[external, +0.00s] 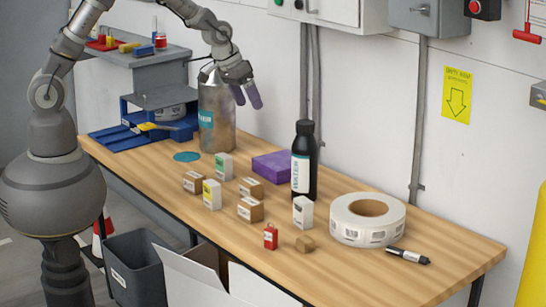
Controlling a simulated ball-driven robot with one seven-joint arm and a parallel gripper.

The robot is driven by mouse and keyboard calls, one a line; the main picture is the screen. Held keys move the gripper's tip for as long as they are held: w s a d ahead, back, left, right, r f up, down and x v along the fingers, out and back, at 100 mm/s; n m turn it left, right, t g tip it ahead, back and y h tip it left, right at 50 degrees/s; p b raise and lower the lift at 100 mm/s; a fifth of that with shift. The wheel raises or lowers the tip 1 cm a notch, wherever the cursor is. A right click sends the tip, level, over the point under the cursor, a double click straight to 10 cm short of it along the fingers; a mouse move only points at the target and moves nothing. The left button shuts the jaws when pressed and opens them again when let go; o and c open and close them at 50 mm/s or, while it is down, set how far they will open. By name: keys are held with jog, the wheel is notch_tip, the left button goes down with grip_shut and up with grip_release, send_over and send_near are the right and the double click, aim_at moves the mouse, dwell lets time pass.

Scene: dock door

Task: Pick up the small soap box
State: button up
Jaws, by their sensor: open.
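Several small boxes stand on the wooden table; I cannot read which is the soap box. A white box with a green label (224,167), a white box with a yellow label (212,195) and a plain white box (303,212) stand upright. Small brown cartons (250,209) stand among them, and a tiny brown box (305,244) lies near the front edge. My gripper (246,97) has purple fingertips. It is open and empty, high above the back of the table, beside the metal canister's top and apart from all the boxes.
The metal canister (216,125), purple box (279,166), black water bottle (303,165), label roll (352,229), marker (408,256) and red padlock-like item (271,237) stand or lie around. Blue trays (125,137) fill the left end. The table's right end (460,245) is mostly clear.

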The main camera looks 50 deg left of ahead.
aim_at(212, 183)
jog(key=s+f+g, duration=0.1)
jog(key=s+f, duration=0.3)
jog(key=f, duration=0.1)
jog(key=s+f+g+y+p, duration=0.1)
jog(key=s+f, duration=0.3)
jog(key=f, duration=0.2)
jog(key=s+d+f+g+y+p, duration=0.1)
jog(key=s+f+g, duration=0.1)
jog(key=s+f, duration=0.2)
notch_tip(212, 183, down, 2)
jog(key=shift+s, duration=0.15)
jog(key=f+b, duration=0.1)
jog(key=f, duration=0.1)
jog(key=f+b, duration=0.1)
jog(key=f, duration=0.2)
jog(key=f+b, duration=0.1)
jog(key=f, duration=0.2)
jog(key=shift+s, duration=0.35)
jog(key=c, duration=1.1)
jog(key=shift+r, duration=0.15)
